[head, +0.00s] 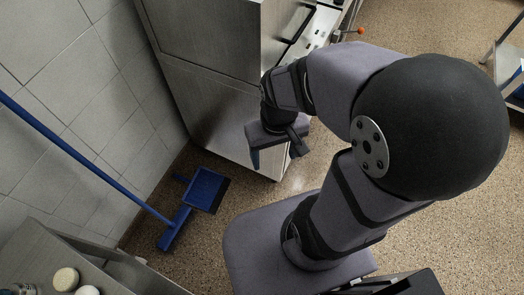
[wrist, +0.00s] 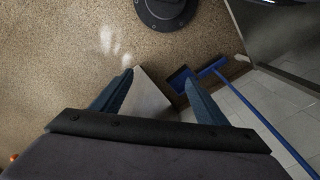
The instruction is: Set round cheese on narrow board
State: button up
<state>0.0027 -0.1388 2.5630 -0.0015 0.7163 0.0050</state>
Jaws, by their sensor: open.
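My gripper (head: 275,156) hangs over the floor beside a steel cabinet, far from the counter at lower left. In the wrist view, the blue fingers of my gripper (wrist: 157,76) are spread apart with nothing held between them. A pale round thing (head: 66,279) on the counter may be the round cheese; I cannot be sure. A second whitish round thing (head: 87,291) is cut off by the bottom edge of the head view. I cannot make out a narrow board in either view.
A steel counter (head: 95,263) with small jars (head: 22,289) stands at lower left. A steel cabinet (head: 210,110) stands beside my gripper. A blue dustpan (head: 205,189) and a long blue handle (head: 80,156) lean near the tiled wall. Speckled floor (head: 215,235) is open between.

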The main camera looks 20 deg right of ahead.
dwell(0.4)
jog(key=w+a+r+n+t, duration=0.1)
jog(key=w+a, duration=0.3)
jog(key=a, duration=0.3)
jog(key=w+a+r+n, duration=0.1)
jog(key=w+a+n, duration=0.1)
jog(key=w+a, duration=0.4)
jog(key=s+a+n+t, duration=0.1)
jog(key=a, duration=1.5)
jog(key=n+t+y, duration=0.2)
jog(key=n+y, duration=0.1)
jog(key=n, duration=0.1)
send_near(63, 280)
jog(key=f, duration=0.1)
jog(key=shift+w+p+x, duration=0.2)
jog(key=shift+p+x, duration=0.65)
jog(key=shift+x, duration=1.05)
jog(key=shift+p+x, duration=0.95)
jog(key=shift+x, duration=1.1)
jog(key=shift+a, duration=0.1)
